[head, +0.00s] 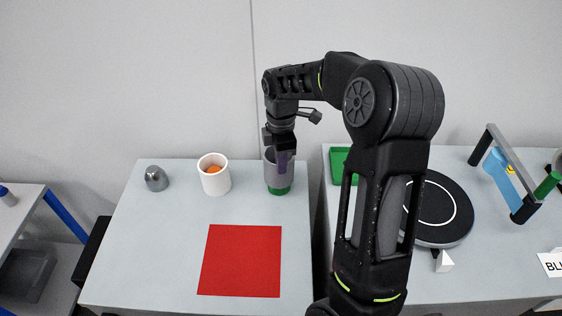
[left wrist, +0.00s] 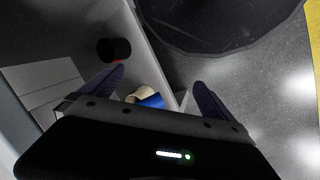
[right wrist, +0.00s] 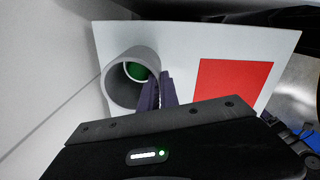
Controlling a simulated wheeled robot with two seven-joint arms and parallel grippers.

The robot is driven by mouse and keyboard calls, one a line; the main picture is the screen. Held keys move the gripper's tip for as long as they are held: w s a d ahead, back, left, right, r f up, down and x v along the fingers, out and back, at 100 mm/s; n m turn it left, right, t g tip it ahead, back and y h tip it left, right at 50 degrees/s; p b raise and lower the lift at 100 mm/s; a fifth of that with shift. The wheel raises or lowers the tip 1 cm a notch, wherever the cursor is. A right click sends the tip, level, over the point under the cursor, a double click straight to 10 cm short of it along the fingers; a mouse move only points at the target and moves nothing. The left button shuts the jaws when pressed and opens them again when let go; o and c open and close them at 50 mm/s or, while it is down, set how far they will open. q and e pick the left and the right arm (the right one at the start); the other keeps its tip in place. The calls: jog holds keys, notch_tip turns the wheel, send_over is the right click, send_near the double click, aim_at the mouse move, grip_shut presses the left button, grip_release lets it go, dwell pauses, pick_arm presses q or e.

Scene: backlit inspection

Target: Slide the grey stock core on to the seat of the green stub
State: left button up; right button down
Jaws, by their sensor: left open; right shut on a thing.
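The grey stock core (head: 270,176) is an upright hollow tube at the back right of the left-hand table. The green stub (head: 278,190) shows just under its lower edge, and green also shows inside the bore in the right wrist view (right wrist: 138,72). The core is in line over the stub; I cannot tell whether it rests on the seat. My right gripper (head: 283,158) is shut on the core's near wall, with its fingers at the rim in the right wrist view (right wrist: 156,88). My left gripper (left wrist: 158,94) is open and empty, out of the head view.
A white cup (head: 214,184) with an orange thing inside and a grey domed piece (head: 157,179) stand left of the core. A red mat (head: 241,262) lies in front. A green tray (head: 341,165) and a dark turntable (head: 440,210) are on the right-hand table.

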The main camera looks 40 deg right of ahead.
jog(key=shift+f+b, duration=1.4)
jog(key=shift+f, duration=0.8)
jog(key=c, duration=1.5)
grip_release()
notch_tip(320, 180, up, 8)
jog(key=shift+f, duration=0.1)
